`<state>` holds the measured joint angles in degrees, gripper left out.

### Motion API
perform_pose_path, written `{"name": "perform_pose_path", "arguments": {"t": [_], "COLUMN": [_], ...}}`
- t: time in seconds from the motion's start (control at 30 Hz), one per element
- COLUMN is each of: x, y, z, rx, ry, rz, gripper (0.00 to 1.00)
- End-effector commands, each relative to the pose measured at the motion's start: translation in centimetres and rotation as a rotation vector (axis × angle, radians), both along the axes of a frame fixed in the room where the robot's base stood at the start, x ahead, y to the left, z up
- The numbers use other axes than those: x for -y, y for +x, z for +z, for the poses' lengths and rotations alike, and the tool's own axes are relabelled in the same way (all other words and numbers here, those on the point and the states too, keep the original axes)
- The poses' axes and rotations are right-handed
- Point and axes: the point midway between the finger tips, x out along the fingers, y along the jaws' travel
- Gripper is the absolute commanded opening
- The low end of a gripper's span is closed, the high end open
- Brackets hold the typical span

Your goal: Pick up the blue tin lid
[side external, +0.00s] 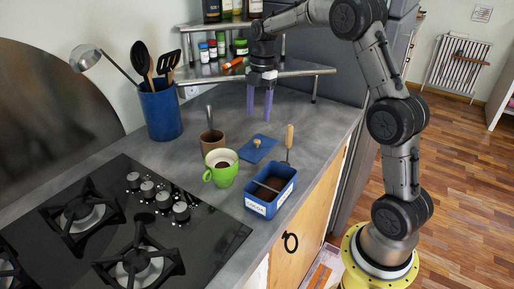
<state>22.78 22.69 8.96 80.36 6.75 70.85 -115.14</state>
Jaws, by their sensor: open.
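The blue tin lid (264,151) lies flat on the grey counter, with a small tan knob (257,143) on top. The blue tin (263,205) stands open in front of it, with dark brown contents and a white label. My gripper (259,112) points down behind the lid and above the counter, apart from the lid. Its two purple fingers are spread with nothing between them.
A green cup (221,173) and a brown pot (212,146) stand left of the lid. A wooden-handled tool (289,140) stands upright right of it. A corner shelf (285,72) with jars is behind my gripper. The gas hob (105,225) and blue utensil holder (162,112) are left.

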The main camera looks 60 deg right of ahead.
Motion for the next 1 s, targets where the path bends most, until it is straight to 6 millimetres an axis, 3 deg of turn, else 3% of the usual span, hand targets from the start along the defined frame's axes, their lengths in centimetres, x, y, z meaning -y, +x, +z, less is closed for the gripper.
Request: {"name": "perform_pose_path", "arguments": {"t": [0.1, 0.37, 0.7, 1.0], "x": [-0.3, -0.6, -1.4, -1.5], "y": [-0.1, -0.1, -0.6, -0.6], "z": [-2.0, -3.8, -8.0, -8.5], "rx": [-0.002, -0.001, 0.0, 0.001], "ry": [0.001, 0.0, 0.001, 0.0], "rz": [0.001, 0.001, 0.001, 0.0], "gripper": [0.6, 0.6, 0.6, 0.6]}}
